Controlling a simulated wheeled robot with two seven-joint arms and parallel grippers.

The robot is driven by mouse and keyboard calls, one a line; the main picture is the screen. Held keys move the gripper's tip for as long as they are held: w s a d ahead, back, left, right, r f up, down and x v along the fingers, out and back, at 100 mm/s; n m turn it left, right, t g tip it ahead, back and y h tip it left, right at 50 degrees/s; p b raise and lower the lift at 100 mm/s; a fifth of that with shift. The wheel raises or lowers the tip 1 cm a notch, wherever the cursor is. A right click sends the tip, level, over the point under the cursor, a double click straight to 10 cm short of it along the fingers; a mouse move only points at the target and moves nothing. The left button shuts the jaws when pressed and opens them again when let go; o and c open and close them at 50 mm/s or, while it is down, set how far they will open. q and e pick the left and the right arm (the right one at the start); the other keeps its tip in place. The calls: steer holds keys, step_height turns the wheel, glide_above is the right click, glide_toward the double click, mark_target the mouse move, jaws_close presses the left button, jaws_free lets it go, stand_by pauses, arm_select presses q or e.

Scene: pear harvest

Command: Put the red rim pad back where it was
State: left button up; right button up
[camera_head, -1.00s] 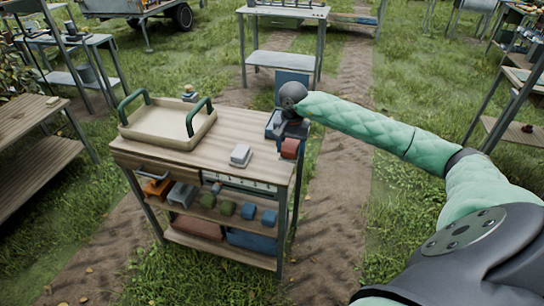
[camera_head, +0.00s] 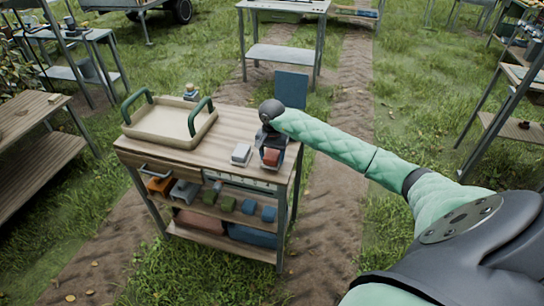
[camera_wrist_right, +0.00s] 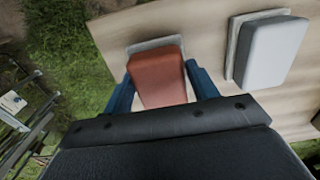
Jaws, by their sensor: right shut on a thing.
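The red rim pad (camera_head: 271,157) is in my right gripper, near the right front edge of the wooden workbench (camera_head: 240,125). In the right wrist view the red pad (camera_wrist_right: 157,78) sits between the two blue fingers of my right gripper (camera_wrist_right: 160,88), with a pale grey backing at its far end. I cannot tell whether the pad touches the bench top. A pale grey-white pad (camera_head: 241,154) lies on the bench just left of the gripper; it also shows in the right wrist view (camera_wrist_right: 268,50). My left gripper is not in view.
A beige tray (camera_head: 160,138) with green handles takes the bench's left part. Orange, grey, green and blue pieces (camera_head: 228,203) line the shelf below. A blue panel (camera_head: 291,88) stands behind the bench's right end. Some bench top between tray and white pad is clear.

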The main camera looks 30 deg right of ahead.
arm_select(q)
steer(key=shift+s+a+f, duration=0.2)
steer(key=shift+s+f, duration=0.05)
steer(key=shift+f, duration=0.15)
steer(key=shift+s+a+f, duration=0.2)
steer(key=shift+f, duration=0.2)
arm_select(e)
steer(key=shift+f, duration=0.75)
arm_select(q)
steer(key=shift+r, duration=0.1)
arm_select(e)
steer(key=shift+f, duration=0.1)
steer(key=o, duration=1)
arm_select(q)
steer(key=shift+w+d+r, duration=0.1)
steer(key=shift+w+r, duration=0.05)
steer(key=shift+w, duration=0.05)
